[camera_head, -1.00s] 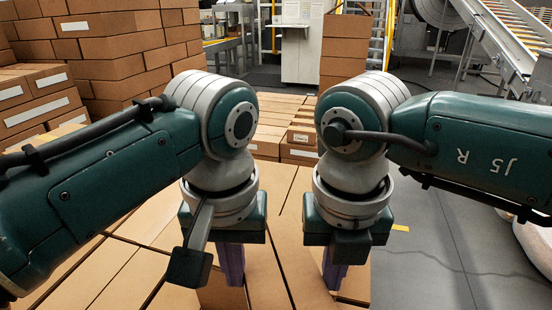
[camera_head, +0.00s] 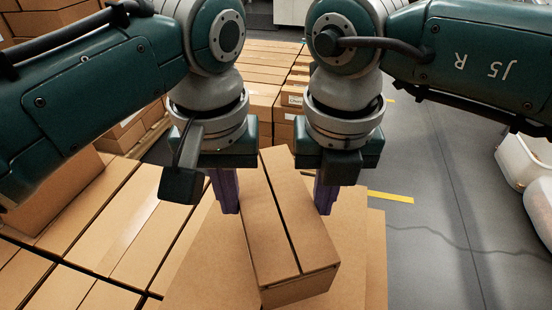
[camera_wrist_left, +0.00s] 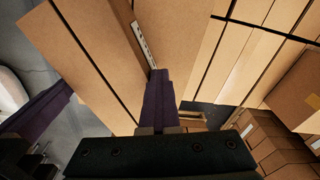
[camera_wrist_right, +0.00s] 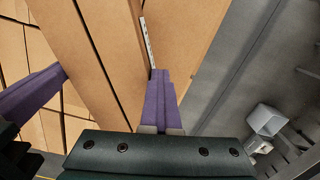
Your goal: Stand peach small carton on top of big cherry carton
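A brown carton (camera_head: 290,235) with a dark seam along its top lies between my two grippers, turned askew over a wider brown carton (camera_head: 212,275). No flavour name is readable on either, so I cannot tell which is peach or cherry. My left gripper (camera_head: 227,205) has its purple fingers together along the carton's left side; my right gripper (camera_head: 325,205) has its fingers together along the right side. Both look touching or very close. The wrist views show closed fingers (camera_wrist_left: 160,95) (camera_wrist_right: 160,95) beside the carton. Whether it rests or hangs is unclear.
Flat rows of brown cartons (camera_head: 90,225) cover the left. More cartons (camera_head: 265,65) stand behind the arms. Grey floor (camera_head: 440,240) with a yellow stripe (camera_head: 390,196) is open on the right, with a white bin (camera_head: 525,160) at the edge.

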